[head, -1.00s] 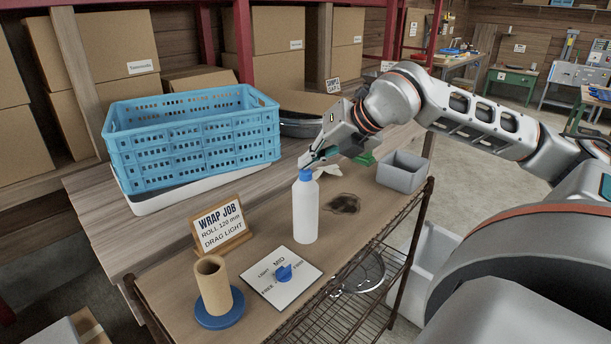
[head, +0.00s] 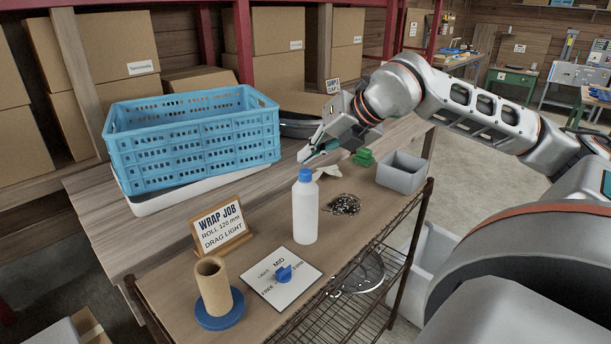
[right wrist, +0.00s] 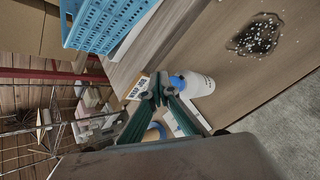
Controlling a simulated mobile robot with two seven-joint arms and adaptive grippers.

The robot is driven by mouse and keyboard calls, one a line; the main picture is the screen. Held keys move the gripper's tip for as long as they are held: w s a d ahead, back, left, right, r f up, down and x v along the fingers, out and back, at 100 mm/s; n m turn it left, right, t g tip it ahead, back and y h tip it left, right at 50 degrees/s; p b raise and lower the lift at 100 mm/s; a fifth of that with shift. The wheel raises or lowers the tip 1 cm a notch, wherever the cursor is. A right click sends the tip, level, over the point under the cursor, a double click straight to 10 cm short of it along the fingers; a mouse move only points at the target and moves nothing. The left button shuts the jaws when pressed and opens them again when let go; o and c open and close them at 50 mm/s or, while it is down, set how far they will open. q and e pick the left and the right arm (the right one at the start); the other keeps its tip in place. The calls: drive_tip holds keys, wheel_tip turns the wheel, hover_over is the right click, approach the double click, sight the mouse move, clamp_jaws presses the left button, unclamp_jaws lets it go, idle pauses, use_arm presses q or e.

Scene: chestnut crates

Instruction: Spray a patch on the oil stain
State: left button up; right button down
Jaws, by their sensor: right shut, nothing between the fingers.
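The oil stain (head: 343,205) is a dark patch on the wooden bench, dotted with white specks; it also shows in the right wrist view (right wrist: 256,38). A white bottle (head: 305,212) with a blue cap stands upright on the bench, left of the stain. It also shows in the right wrist view (right wrist: 202,85), beyond my fingertips. My right gripper (head: 303,158) is shut and empty, with its tips just above and behind the cap; its fingers also show in the right wrist view (right wrist: 160,88). My left gripper is out of view.
A blue crate (head: 195,150) sits in a white tray at the back left. A grey bin (head: 402,172) and a green block (head: 363,157) stand beyond the stain. A wrap-job sign (head: 221,228), a cardboard roll (head: 213,287) and a dial card (head: 281,279) stand nearer.

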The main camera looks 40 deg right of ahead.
sight(308, 172)
wheel_tip(308, 172, up, 6)
drive_tip(key=p, duration=0.1)
drive_tip(key=shift+p, duration=0.3)
idle(2.1)
